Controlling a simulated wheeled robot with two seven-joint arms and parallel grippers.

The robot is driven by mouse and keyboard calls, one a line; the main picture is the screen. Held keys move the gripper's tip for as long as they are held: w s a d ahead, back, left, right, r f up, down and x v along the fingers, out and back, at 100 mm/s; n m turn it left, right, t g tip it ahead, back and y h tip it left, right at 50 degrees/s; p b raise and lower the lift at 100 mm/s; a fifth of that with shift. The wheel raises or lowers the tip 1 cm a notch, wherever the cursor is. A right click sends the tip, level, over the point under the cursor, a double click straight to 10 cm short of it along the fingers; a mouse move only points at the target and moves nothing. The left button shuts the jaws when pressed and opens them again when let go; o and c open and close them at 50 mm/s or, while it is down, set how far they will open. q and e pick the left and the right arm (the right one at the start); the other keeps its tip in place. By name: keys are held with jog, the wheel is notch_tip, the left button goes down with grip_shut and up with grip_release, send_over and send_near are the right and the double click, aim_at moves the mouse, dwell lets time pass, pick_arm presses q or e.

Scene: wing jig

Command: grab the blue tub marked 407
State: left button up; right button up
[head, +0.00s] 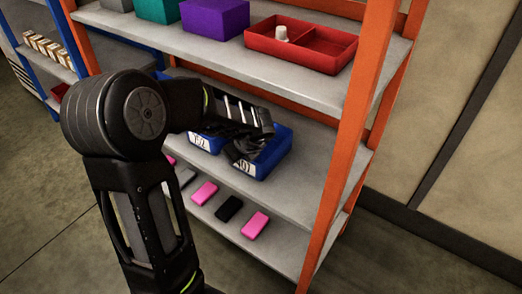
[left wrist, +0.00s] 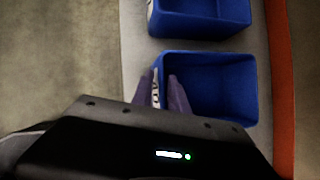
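A blue open tub (head: 276,152) with a white label stands at the right end of the middle shelf. The label digits are partly covered and too small to read surely. My left gripper (head: 241,153) is at this tub's front wall. In the left wrist view, the fingers (left wrist: 161,88) straddle the labelled wall of the empty-looking tub (left wrist: 222,88), one outside and one inside, with a gap between them. A second labelled blue tub (head: 212,146) stands to its left and shows at the top of the left wrist view (left wrist: 205,18). My right gripper is not in view.
An orange shelf post (head: 352,130) stands close to the right of the tub. The upper shelf (head: 290,75) overhangs it and holds a red divided tray (head: 318,47) and a purple box (head: 214,18). Pink and black blocks (head: 255,225) lie on the lower shelf.

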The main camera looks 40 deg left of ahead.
pick_arm(q)
grip_shut()
dwell(0.9)
